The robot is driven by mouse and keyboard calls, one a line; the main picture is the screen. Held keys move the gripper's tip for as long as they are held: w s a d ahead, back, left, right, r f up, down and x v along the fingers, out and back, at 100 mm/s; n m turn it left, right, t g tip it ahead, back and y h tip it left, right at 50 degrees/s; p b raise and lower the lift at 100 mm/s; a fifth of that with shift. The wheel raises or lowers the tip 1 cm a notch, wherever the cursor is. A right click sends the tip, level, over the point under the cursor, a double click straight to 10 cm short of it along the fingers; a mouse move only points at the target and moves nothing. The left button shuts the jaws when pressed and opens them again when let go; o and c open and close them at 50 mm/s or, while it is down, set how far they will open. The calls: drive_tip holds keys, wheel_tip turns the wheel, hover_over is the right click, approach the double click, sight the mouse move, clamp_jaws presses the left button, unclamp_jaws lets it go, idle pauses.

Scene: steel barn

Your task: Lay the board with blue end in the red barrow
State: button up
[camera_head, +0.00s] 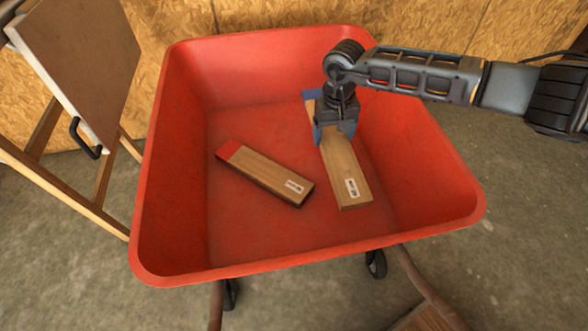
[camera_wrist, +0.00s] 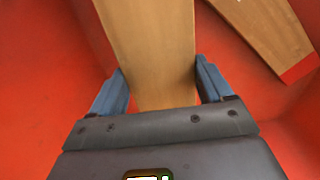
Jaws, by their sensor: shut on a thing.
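The board with the blue end (camera_head: 343,167) is inside the red barrow (camera_head: 440,205), right of its middle. Its blue end shows at the far side, just behind my gripper, and a white label is near its close end. My gripper (camera_head: 334,131) is shut across the board from above. In the wrist view, the blue-grey fingers (camera_wrist: 165,85) stand on both sides of the board (camera_wrist: 150,45). The board looks low, near the barrow's floor; whether it touches the floor I cannot tell.
A board with a red end (camera_head: 265,174) lies in the barrow to the left, apart from the held board; it also shows in the wrist view (camera_wrist: 265,30). A brown panel on wooden legs (camera_head: 82,65) stands left of the barrow. The barrow's front floor is bare.

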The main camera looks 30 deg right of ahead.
wheel_tip(320, 180, down, 10)
drive_tip(key=b, duration=0.3)
drive_tip(key=shift+f, duration=0.15)
drive_tip(key=o, duration=1.2)
wheel_tip(320, 180, up, 12)
drive_tip(key=p, duration=0.3)
drive_tip(key=shift+p, duration=0.3)
